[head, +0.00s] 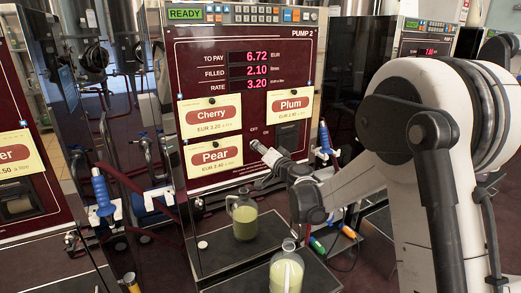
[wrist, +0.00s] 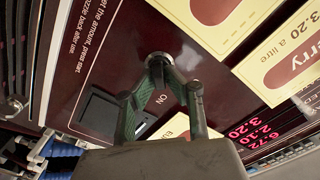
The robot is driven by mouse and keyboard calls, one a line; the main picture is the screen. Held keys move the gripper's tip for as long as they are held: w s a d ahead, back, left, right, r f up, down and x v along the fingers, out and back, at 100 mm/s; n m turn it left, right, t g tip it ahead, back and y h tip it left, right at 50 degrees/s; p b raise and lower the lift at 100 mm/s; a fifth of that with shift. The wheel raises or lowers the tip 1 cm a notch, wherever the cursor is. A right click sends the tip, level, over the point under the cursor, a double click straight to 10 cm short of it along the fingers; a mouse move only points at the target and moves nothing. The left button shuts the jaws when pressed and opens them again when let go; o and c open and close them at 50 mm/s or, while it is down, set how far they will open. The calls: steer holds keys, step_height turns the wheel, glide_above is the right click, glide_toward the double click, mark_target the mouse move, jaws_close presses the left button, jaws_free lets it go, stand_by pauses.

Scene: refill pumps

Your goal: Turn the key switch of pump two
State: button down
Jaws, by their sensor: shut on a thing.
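Pump two (head: 240,45) stands in the middle of the head view, with "PUMP 2" at its top right, a green "READY" display and red figures 6.72, 2.10 and 3.20. Its key switch (wrist: 159,57) shows in the wrist view as a round metal collar on the dark red panel, beside the word "ON". My gripper (head: 260,148) reaches the panel from the right, below the OFF and ON marks. In the wrist view my gripper (wrist: 162,68) has its fingertips closed together at the collar, shut on the key. The key itself is mostly hidden between the fingertips.
Cherry (head: 211,130), Pear (head: 213,170) and Plum (head: 290,117) labels surround the switch. A dark slot (head: 288,135) lies right of it. Jugs (head: 244,223) with yellowish liquid stand below, one on the pump's shelf. A blue nozzle (head: 324,138) hangs at the pump's right side.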

steer(key=n, duration=0.4)
steer(key=shift+a+n, duration=0.1)
steer(key=shift+n, duration=0.2)
steer(key=n, duration=0.4)
steer(key=shift+s+r+b, duration=0.1)
steer(key=shift+b, duration=0.2)
steer(key=shift+n, duration=0.3)
steer(key=c, duration=1.8)
jaws_free()
steer(key=v, duration=1.2)
steer(key=shift+a, duration=0.1)
